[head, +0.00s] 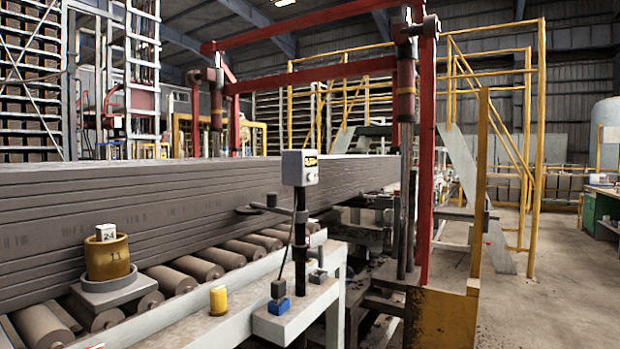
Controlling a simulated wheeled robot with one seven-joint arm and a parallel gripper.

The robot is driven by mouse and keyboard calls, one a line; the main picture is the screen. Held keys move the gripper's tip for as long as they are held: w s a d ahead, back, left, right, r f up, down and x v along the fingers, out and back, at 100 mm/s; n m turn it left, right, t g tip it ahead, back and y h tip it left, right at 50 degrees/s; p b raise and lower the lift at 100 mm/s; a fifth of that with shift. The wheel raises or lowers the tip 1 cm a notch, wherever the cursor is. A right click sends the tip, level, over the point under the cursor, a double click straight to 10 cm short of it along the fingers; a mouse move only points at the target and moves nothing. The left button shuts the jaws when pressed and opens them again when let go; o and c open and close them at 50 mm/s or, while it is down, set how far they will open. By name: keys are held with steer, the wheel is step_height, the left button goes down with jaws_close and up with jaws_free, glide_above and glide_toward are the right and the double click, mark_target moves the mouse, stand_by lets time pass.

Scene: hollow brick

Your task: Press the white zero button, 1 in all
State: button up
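A pale grey box (292,168) with a small dark display showing yellow marks sits on top of a black upright post (300,225). Its display face is turned to the right and seen at a steep angle. Small details show below the display, but I cannot make out a white button among them. My gripper is not in view.
A brown ringed cylinder (107,259) with a white cube on it stands on a grey round plate (108,291). A dark arm (271,208) juts left from the post.

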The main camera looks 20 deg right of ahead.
jaws_close()
stand_by(1.5)
